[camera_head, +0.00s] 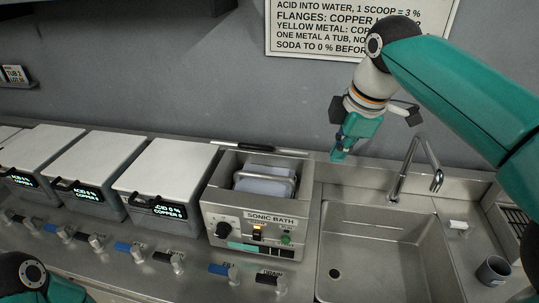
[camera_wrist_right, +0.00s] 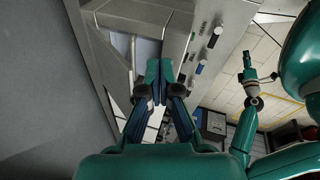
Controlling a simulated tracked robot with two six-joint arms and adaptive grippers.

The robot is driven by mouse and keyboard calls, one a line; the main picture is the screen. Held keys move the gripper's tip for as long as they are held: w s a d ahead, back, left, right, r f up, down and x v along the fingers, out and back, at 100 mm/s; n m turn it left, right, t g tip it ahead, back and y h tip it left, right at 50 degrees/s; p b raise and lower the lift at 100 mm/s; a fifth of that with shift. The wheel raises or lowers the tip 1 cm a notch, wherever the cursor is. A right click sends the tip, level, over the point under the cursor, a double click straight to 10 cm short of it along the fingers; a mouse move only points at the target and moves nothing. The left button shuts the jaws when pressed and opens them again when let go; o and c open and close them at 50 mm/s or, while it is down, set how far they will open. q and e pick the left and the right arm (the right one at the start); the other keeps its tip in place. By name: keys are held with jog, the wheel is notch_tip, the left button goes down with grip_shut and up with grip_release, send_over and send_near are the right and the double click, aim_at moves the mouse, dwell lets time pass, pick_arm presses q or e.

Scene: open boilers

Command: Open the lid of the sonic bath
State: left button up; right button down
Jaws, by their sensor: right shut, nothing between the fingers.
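The sonic bath (camera_head: 250,222) is a steel box with a labelled front panel, left of the sink. Its top is open, and a basket (camera_head: 265,182) with a wire handle shows inside. Its lid (camera_head: 262,149) appears raised at the back, seen nearly edge-on with a dark handle on it. My right gripper (camera_head: 341,154) is shut and empty, pointing down beside the bath's back right corner, apart from the lid. In the right wrist view its fingers (camera_wrist_right: 160,76) are together near the bath's edge. My left gripper (camera_wrist_right: 248,70) shows small in that view; its jaws are unclear.
Closed white-lidded tubs (camera_head: 165,168) stand left of the bath. The sink (camera_head: 375,255) with its tap (camera_head: 400,165) is on the right. A dark cup (camera_head: 493,270) stands at far right. Valve levers (camera_head: 222,270) line the front. The wall is close behind.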

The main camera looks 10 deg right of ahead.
jog(key=d+f+n+h+b, duration=0.3)
jog(key=d+f+h, duration=0.1)
jog(key=d+h, duration=0.1)
jog(key=n+t+h+b, duration=0.3)
jog(key=n+t+b, duration=1)
jog(key=b, duration=0.5)
send_near(264, 148)
jog(key=s+a+f, duration=0.3)
jog(key=s+f, duration=0.1)
jog(key=s, duration=0.1)
jog(key=a+r+p+x, duration=0.1)
jog(key=r+p+x, duration=0.1)
jog(key=x, duration=1)
jog(key=shift+w+d+r+y, duration=0.2)
jog(key=shift+w+y, duration=0.2)
jog(key=shift+w, duration=0.15)
jog(key=shift+r+g, duration=0.1)
jog(key=shift+g, duration=0.2)
